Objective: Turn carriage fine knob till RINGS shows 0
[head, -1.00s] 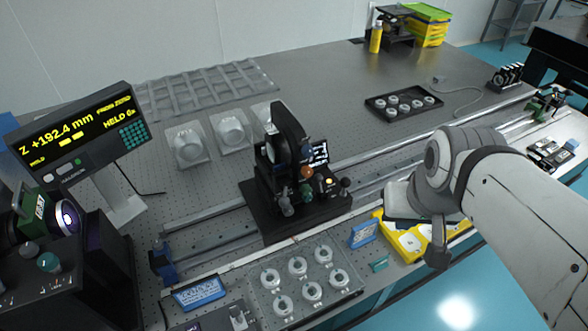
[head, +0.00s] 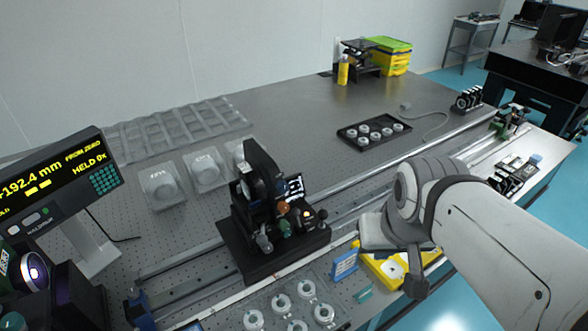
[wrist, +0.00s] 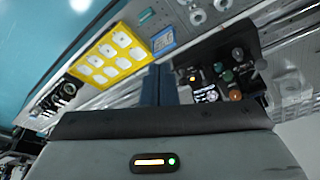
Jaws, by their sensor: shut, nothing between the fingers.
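The black carriage (head: 262,235) stands on the rail in the middle of the table in the head view. It bears an orange knob (head: 283,207), a green knob (head: 285,228) and a black knob (head: 322,213). I cannot tell which is the fine knob. A small panel with white markings (head: 295,188) shows behind the knobs; no RINGS figure is legible. In the wrist view the carriage's dark knob side (wrist: 238,70) lies right of my gripper (wrist: 167,70). My gripper is shut and empty, apart from the knobs. The head view does not show its fingertips clearly.
A readout (head: 58,185) at the left shows 192.4 mm and HELD. A yellow tray (head: 385,268) lies below my arm and a blue label stand (head: 344,265) beside it. Clear ring holders (head: 285,310) lie in front of the carriage. A black tray (head: 374,132) stands behind.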

